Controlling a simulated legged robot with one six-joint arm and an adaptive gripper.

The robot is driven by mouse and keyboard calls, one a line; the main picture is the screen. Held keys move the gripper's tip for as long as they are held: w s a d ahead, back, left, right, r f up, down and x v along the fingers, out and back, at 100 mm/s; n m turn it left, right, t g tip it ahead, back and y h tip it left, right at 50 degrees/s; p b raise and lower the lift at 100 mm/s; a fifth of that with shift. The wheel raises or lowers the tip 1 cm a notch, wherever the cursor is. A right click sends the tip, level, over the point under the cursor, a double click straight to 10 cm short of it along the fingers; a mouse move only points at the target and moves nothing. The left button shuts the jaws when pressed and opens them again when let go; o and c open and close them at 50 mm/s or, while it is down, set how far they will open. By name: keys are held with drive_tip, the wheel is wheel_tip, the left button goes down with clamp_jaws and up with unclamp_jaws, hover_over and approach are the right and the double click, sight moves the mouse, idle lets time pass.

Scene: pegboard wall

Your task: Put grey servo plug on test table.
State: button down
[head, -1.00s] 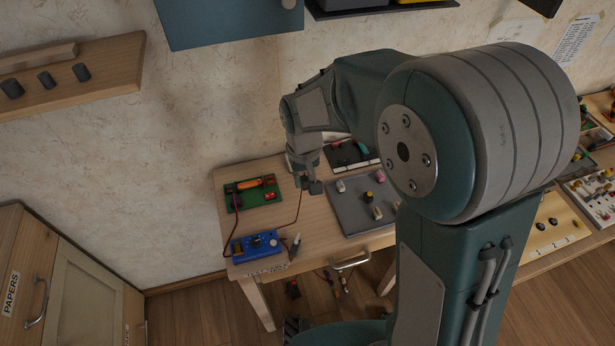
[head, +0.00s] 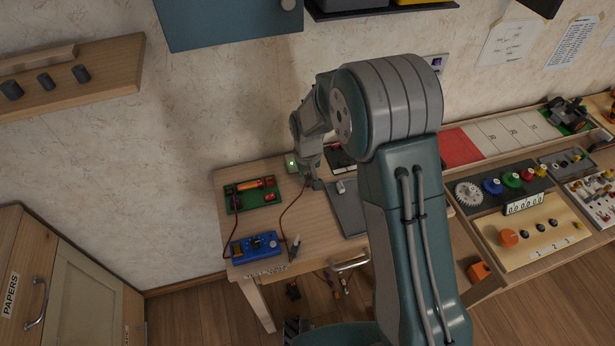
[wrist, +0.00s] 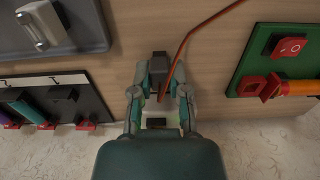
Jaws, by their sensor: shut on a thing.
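My gripper (head: 313,180) is low over the left part of the wooden test table (head: 240,205), which has a label on its front edge. In the wrist view the fingers (wrist: 159,88) are closed around a dark grey block, seemingly the grey servo plug (wrist: 158,69). Its far end sticks out past the fingertips. A red wire (wrist: 178,55) runs to between the fingers; whether it joins the plug is unclear. I cannot tell whether the plug touches the tabletop.
Left of the gripper lie a green board (head: 252,194) and a blue box (head: 256,246) with wires. A grey tray (head: 347,213) is at right, partly hidden by my arm. Bare wood lies between.

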sight(308, 177)
drive_tip(key=c, duration=0.6)
unclamp_jaws()
drive_tip(key=shift+f, duration=0.1)
wheel_tip(308, 177, up, 12)
drive_tip(key=shift+r, duration=0.15)
idle(0.3)
